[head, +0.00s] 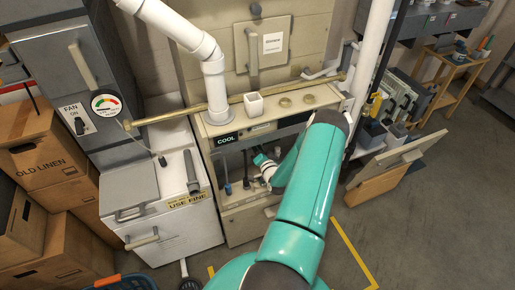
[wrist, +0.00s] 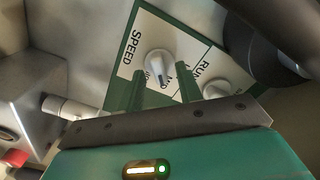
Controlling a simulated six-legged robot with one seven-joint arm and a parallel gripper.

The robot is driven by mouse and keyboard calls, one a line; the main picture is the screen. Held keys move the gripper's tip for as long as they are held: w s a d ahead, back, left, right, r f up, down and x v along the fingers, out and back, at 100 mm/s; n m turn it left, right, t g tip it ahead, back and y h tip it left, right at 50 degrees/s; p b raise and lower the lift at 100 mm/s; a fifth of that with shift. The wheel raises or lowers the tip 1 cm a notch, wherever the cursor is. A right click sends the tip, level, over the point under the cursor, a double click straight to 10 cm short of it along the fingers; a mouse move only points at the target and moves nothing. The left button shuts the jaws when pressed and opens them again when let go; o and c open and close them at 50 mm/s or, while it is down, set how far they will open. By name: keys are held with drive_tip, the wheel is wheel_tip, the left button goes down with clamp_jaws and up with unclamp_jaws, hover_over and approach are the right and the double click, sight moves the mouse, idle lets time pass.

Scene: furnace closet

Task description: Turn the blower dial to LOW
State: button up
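In the wrist view a white dial (wrist: 159,63) sits on a white plate with a green border, marked SPEED (wrist: 133,47). Its narrow end with a dark mark points down in the picture, at lettering that is partly hidden, so I cannot read the setting. My gripper (wrist: 164,76) is open, with one green finger on each side of the dial's lower end. I cannot tell whether either finger touches it. In the head view my gripper (head: 264,163) reaches into the open bay of the furnace cabinet; the dial is not discernible there.
A second white knob (wrist: 216,89) is on the RUN section, just right of my right finger. A dark round part (wrist: 262,50) is at upper right. The cabinet shows a COOL display (head: 227,139). A brass pipe (head: 180,115) crosses above; a tilted panel (head: 398,155) stands right.

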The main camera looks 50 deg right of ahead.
clamp_jaws()
drive_tip(key=shift+n, duration=0.3)
drive_tip(key=n, duration=0.9)
drive_tip(key=shift+a+r, duration=0.1)
drive_tip(key=shift+n, duration=0.3)
idle(0.4)
unclamp_jaws()
